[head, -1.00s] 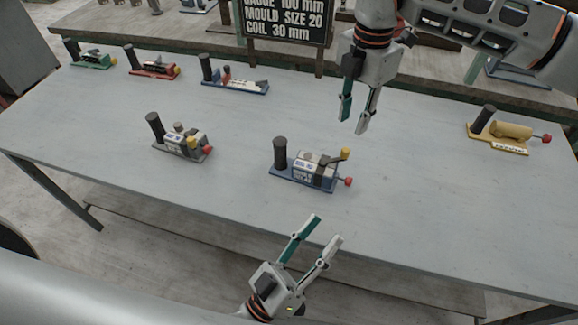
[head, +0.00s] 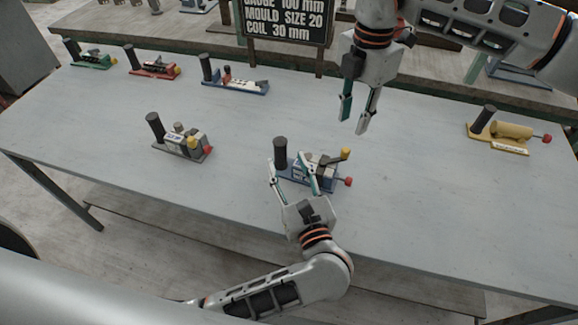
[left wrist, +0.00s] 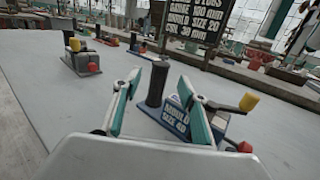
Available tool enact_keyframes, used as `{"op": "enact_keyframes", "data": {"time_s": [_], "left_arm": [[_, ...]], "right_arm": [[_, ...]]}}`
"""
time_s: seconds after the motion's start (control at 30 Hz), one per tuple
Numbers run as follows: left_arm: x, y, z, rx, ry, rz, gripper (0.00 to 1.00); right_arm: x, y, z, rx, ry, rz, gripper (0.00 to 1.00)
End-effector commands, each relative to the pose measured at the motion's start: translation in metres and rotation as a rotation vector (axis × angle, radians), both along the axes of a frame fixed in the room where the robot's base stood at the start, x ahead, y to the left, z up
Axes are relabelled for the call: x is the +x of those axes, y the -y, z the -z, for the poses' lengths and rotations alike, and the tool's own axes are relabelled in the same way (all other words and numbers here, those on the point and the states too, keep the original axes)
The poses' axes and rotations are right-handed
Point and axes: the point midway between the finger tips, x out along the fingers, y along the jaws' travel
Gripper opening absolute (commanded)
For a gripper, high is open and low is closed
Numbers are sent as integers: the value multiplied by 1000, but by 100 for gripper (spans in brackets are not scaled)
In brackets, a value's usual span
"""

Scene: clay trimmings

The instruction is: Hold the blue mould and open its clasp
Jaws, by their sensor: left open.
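The blue mould (head: 327,175) stands near the table's front edge, with an upright black handle (head: 280,153), a yellow-knobbed lever (head: 345,153) and a red knob (head: 348,181). In the left wrist view the mould (left wrist: 176,121) carries a label reading "MOULD SIZE 40". My left gripper (head: 286,157) is open at the mould's near left side, its fingers pointing at the black handle. In the left wrist view the handle (left wrist: 156,86) appears between the fingers; I cannot tell whether it is within their reach. My right gripper (head: 352,126) is open and empty above the table behind the mould.
A grey mould (head: 182,143) stands to the left and a yellow one (head: 510,135) to the right. Green (head: 90,61), red (head: 153,70) and another blue device (head: 235,85) line the back edge. A sign (head: 288,20) reads "MOULD SIZE 20". The table (head: 400,215) is otherwise clear.

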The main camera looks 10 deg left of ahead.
Motion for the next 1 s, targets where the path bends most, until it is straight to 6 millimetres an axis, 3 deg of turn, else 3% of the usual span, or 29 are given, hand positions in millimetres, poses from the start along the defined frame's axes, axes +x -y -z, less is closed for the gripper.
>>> {"op": "enact_keyframes", "data": {"time_s": [0.6,1.0], "left_arm": [[62,-32,2,-22,-7,0,42],[69,-36,3,-23,-7,0,42]], "right_arm": [[0,0,0,0,0,0,28],[0,0,0,0,0,0,28]]}}
